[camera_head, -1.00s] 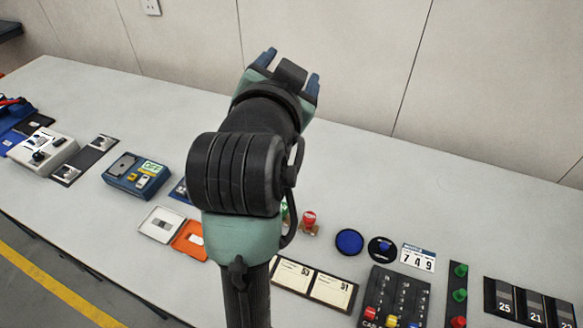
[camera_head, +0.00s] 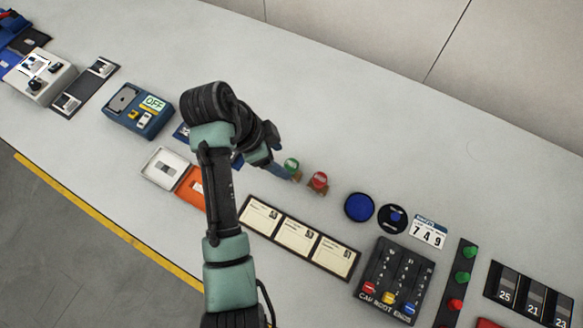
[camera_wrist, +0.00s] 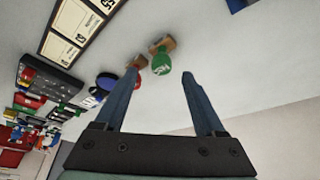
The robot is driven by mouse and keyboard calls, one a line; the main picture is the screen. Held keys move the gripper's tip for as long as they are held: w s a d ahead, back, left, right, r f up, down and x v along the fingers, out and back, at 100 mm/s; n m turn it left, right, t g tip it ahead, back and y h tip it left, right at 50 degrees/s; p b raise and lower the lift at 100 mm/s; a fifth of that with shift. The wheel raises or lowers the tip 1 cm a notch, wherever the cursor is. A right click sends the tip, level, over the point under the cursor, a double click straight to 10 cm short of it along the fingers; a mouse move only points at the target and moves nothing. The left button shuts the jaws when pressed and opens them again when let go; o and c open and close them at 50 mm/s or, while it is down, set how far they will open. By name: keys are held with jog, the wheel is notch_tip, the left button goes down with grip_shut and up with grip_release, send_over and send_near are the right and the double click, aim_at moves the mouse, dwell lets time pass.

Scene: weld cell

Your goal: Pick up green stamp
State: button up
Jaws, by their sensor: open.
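The green stamp (camera_head: 291,166) stands on the table just left of the red stamp (camera_head: 319,180). My gripper (camera_head: 283,172) is low over the table, its fingers pointing at the green stamp from the left. In the wrist view the green stamp (camera_wrist: 162,63) shows its round green top and a brown base, ahead of and between the two open fingertips (camera_wrist: 159,75). The red stamp (camera_wrist: 138,61) is close beside it, partly behind the left fingertip. Nothing is between the fingers' inner faces. Whether a finger touches either stamp I cannot tell.
A blue ink pad (camera_head: 359,207) and a round black-and-blue piece (camera_head: 391,218) lie right of the stamps. A framed row of cards (camera_head: 300,237) lies in front. An orange tray (camera_head: 190,188) is partly behind my arm. The table behind the stamps is clear.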

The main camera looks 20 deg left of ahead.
aim_at(292, 164)
jog(key=shift+w+p+x, duration=0.2)
jog(key=shift+p+x, duration=0.35)
jog(key=shift+x, duration=2.55)
jog(key=shift+d+r, duration=0.1)
jog(key=shift+d, duration=0.1)
jog(key=shift+c, duration=0.4)
grip_shut()
